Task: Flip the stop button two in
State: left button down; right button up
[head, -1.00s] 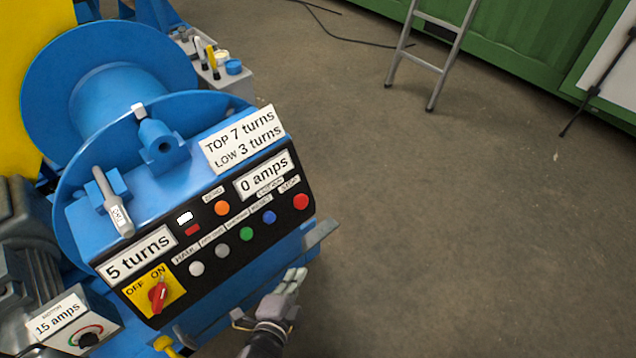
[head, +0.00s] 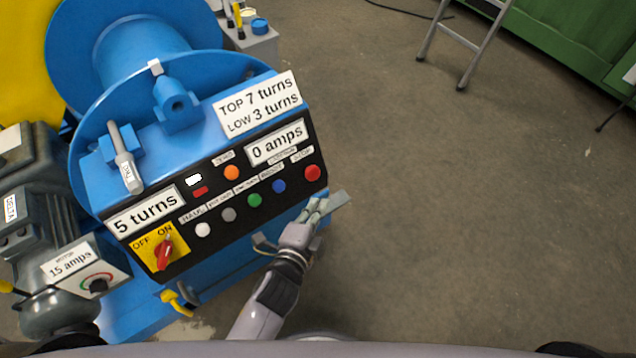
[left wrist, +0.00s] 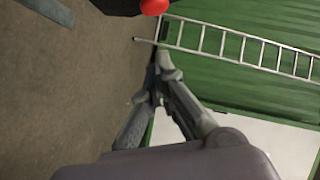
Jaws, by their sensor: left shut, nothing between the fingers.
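The red stop button (head: 312,172) is the rightmost round button on the black control panel (head: 190,242), under a label reading STOP. In the left wrist view a red button (left wrist: 154,6) shows at the top edge, cut off by the frame. My left gripper (head: 318,210) is shut and empty, just below the panel's right end and apart from the stop button. Its fingers (left wrist: 160,62) show closed together in the left wrist view. My right gripper is not in view.
The panel also carries blue (head: 279,186), green (head: 254,200) and orange (head: 231,173) buttons and a red rotary switch (head: 164,252). A grey plate (head: 335,206) juts out beside my fingers. A ladder (head: 480,45) stands far back.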

aim_at(311, 172)
pick_arm(q)
jog(key=w+f, duration=0.3)
jog(key=w, duration=0.5)
jog(key=shift+w, duration=0.15)
